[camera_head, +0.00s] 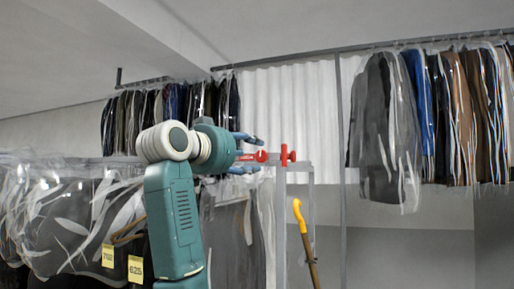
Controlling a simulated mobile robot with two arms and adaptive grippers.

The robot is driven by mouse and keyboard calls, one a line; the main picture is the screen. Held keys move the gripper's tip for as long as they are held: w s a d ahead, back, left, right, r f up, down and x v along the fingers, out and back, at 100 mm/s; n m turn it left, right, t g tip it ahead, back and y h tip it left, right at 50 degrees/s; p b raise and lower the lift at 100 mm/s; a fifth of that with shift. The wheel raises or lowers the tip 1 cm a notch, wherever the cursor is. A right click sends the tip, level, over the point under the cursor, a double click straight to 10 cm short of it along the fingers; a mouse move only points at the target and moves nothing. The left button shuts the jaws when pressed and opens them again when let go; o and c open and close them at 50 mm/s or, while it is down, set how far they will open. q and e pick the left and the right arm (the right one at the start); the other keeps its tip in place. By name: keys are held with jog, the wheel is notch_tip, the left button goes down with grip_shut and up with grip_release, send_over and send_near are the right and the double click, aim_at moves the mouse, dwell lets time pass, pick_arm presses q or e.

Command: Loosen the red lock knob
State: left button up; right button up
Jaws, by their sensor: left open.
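A red knob (287,155) sits at the top of a grey upright post of a rack. A second red piece (262,156), with a rounded end, lies just left of it; I cannot tell whether the two are joined. My left gripper (252,154) has its blue fingers apart, one above and one below the left red piece. I cannot tell whether either finger touches it. The gripper hides part of the rail behind. My right gripper is out of view.
Plastic-covered garments with yellow tags (108,256) hang at the lower left, close to my arm. A yellow-handled hooked stick (299,216) stands right of the post. More garments (390,125) hang from a high rail at the right.

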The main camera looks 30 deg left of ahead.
aim_at(260, 156)
pick_arm(q)
jog(key=w+p, duration=0.1)
jog(key=w, duration=0.2)
jog(key=shift+w+a+r+p, duration=0.1)
jog(key=shift+w+r+p, duration=0.05)
jog(key=shift+w+p, duration=0.15)
jog(key=shift+w, duration=0.35)
jog(key=shift+c, duration=0.5)
jog(key=shift+s, duration=0.1)
jog(key=c, duration=1.1)
